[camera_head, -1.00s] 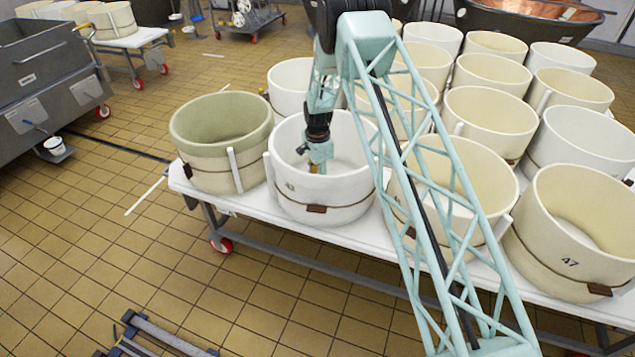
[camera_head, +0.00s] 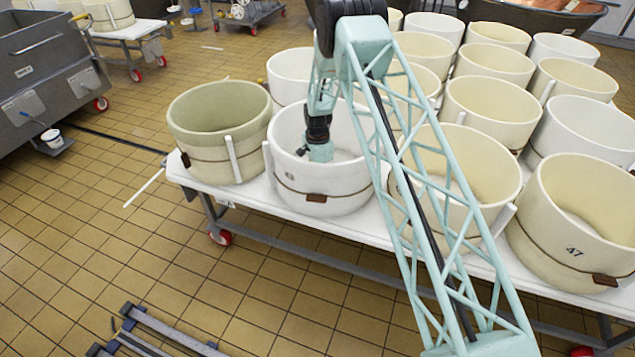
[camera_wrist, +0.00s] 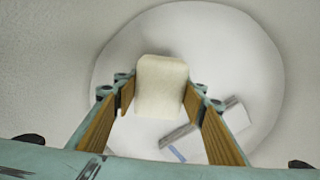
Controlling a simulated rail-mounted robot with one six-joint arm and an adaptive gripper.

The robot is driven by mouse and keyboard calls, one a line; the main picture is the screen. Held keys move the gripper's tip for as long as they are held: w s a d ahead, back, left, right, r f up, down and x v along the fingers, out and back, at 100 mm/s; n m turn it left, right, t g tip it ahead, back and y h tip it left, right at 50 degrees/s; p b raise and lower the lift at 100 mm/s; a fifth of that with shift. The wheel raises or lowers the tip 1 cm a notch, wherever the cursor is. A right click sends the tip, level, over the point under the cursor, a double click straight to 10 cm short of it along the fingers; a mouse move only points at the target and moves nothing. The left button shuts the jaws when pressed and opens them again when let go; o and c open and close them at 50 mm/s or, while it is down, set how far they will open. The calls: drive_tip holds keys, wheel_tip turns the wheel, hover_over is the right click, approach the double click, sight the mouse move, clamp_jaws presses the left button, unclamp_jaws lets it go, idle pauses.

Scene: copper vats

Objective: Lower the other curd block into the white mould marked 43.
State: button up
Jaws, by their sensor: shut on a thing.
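The white mould marked 43 (camera_head: 322,188) stands on the white table, left of the lattice arm. My gripper (camera_head: 320,152) reaches down inside it, its fingertips hidden behind the near rim in the head view. In the wrist view my gripper (camera_wrist: 159,98) is shut on a pale cream curd block (camera_wrist: 161,85), held between its two wood-coloured pads. Below is the round white floor of the mould (camera_wrist: 225,50). A whitish, angular piece (camera_wrist: 205,135) with a grey side and a blue mark lies on that floor, partly behind the right finger; I cannot tell what it is.
A green-rimmed mould (camera_head: 220,130) stands close on the left of mould 43. A cream mould (camera_head: 468,170) stands on its right, behind my arm, and mould 47 (camera_head: 572,240) farther right. Several more moulds crowd the table behind.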

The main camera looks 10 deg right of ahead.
drive_tip(key=shift+f+b, duration=0.35)
drive_tip(key=shift+f, duration=0.5)
drive_tip(key=shift+f+b, duration=0.55)
drive_tip(key=shift+f, duration=0.4)
idle(1.7)
drive_tip(key=o, duration=1.1)
drive_tip(key=shift+r, duration=6)
